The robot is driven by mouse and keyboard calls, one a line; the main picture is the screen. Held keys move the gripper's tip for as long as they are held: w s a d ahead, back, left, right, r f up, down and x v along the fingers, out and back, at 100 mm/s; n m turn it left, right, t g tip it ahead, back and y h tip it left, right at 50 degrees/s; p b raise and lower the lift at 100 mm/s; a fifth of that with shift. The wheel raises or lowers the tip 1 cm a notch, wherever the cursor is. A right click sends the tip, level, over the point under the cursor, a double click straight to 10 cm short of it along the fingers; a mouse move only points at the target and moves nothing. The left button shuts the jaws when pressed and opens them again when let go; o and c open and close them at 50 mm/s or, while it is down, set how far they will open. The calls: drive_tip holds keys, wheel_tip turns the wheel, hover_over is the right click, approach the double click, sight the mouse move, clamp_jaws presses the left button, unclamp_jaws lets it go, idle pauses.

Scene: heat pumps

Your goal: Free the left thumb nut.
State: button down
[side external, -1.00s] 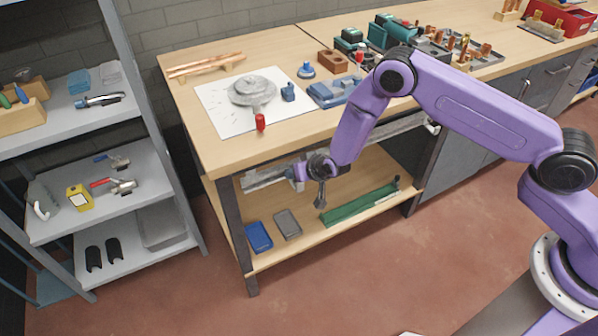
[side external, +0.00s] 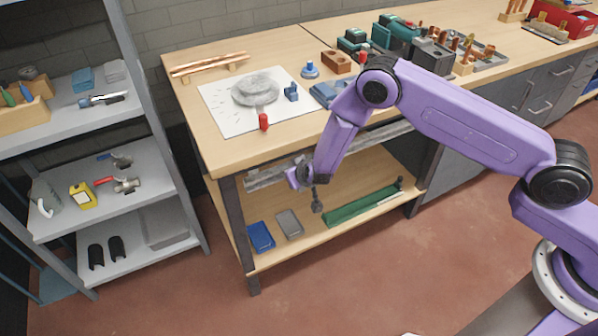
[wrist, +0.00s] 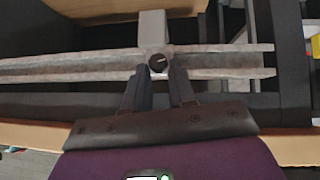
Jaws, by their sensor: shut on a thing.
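In the wrist view, a small dark round thumb nut (wrist: 159,62) sits against a worn grey metal rail (wrist: 225,62), beside a pale block above it. My gripper (wrist: 158,74) is shut on the nut, with one dark finger on each side. In the side external view, my gripper (side external: 300,178) is low at the bench's front, by the left part of the grey rail (side external: 266,176) under the bench top. The nut is too small or hidden to make out there. No second thumb nut can be made out.
The wooden bench top (side external: 225,155) is just above my gripper. A lower shelf (side external: 300,228) holds a blue tray (side external: 261,237), a grey tray (side external: 289,223) and a long green object (side external: 360,207). Grey shelving (side external: 145,120) stands left.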

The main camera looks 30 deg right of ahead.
drive_tip(key=shift+w+d+f, duration=0.15)
drive_tip(key=shift+d+f, duration=0.3)
drive_tip(key=shift+f, duration=0.05)
drive_tip(key=shift+a+n+h, duration=0.25)
drive_tip(key=shift+n+h, duration=0.55)
drive_tip(key=shift+h, duration=0.7)
drive_tip(key=shift+w+f, duration=0.1)
drive_tip(key=shift+f, duration=0.1)
drive_tip(key=c, duration=1.9)
unclamp_jaws()
drive_tip(key=shift+f+n+h, duration=0.15)
drive_tip(key=shift+n+h, duration=0.45)
drive_tip(key=shift+h, duration=0.4)
drive_tip(key=shift+o, duration=0.2)
drive_tip(key=o, duration=0.7)
drive_tip(key=shift+o, duration=0.2)
drive_tip(key=shift+v, duration=2.8)
